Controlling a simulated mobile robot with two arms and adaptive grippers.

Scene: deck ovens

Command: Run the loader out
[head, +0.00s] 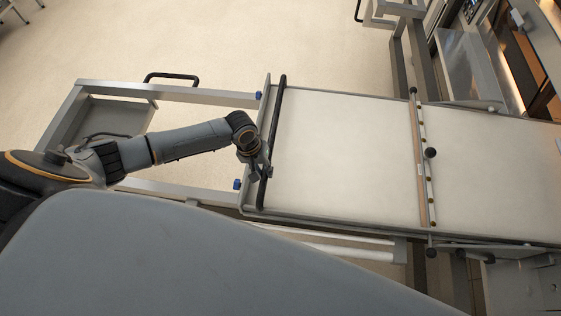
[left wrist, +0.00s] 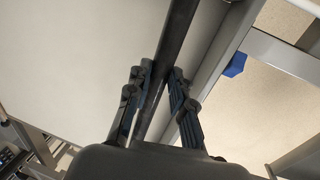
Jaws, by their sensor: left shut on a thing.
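The loader (head: 345,150) is a long flat bed with a pale belt and metal side rails, reaching from the middle of the head view to the oven at right. A dark push bar (head: 277,125) runs across its near end. My left gripper (head: 264,172) is shut on this bar near its lower end. In the left wrist view the bar (left wrist: 178,35) passes between the fingers of the left gripper (left wrist: 158,85). A crosspiece with dark knobs (head: 424,160) spans the belt. My right gripper is not in view.
The loader's metal frame (head: 200,93) has blue knobs, and a dark handle (head: 172,76) stands on its far side. The oven (head: 520,60) with a lit opening is at upper right. Open floor (head: 200,40) lies beyond the frame.

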